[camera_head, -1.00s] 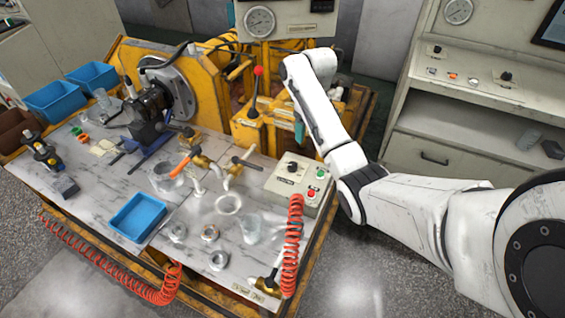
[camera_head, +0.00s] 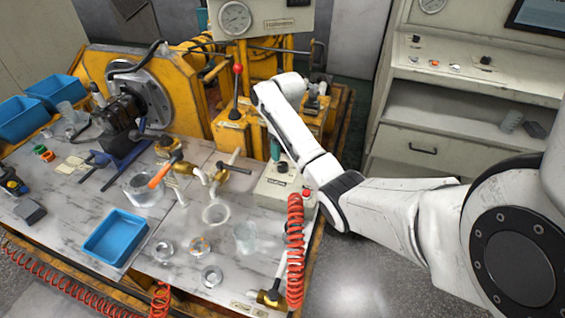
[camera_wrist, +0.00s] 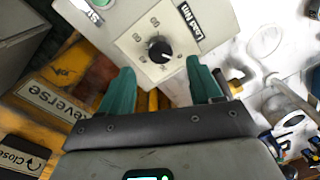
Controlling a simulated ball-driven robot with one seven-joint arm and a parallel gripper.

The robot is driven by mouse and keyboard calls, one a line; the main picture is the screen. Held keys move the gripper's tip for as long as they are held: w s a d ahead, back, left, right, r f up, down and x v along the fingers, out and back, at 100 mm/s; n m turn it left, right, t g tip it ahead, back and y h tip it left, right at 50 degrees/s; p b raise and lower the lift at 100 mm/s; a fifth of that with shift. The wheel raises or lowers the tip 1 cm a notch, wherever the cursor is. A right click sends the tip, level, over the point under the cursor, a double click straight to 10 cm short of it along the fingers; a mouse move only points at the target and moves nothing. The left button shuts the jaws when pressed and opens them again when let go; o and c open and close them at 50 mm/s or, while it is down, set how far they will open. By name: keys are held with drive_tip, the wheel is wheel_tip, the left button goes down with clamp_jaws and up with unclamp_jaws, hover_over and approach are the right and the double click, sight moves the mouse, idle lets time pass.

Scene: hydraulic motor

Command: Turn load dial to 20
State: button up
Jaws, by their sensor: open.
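The load dial (camera_wrist: 160,52) is a round black knob with a white pointer line on a pale square plate with printed numbers too blurred to read surely. A "Load Nm" label sits beside it in the wrist view. In the head view the dial (camera_head: 282,167) stands on a beige control box (camera_head: 268,191) at the bench's right edge. My gripper (camera_wrist: 161,86) has two green fingers, spread apart and empty. The dial lies just beyond the gap between the fingertips, and neither finger visibly touches it. In the head view my gripper (camera_head: 276,151) is just behind the dial.
A red coiled hose (camera_head: 295,250) rises along the box's front right. A red-knobbed lever (camera_head: 237,95) stands left of my arm. Brass taps (camera_head: 215,178), a glass beaker (camera_head: 245,237) and a blue tray (camera_head: 115,237) occupy the bench. A "Reverse" sign (camera_wrist: 55,100) shows at left.

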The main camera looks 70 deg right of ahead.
sight(283, 164)
wheel_tip(283, 164, down, 6)
drive_tip(key=shift+a+r, duration=0.15)
idle(0.3)
drive_tip(key=c, duration=1)
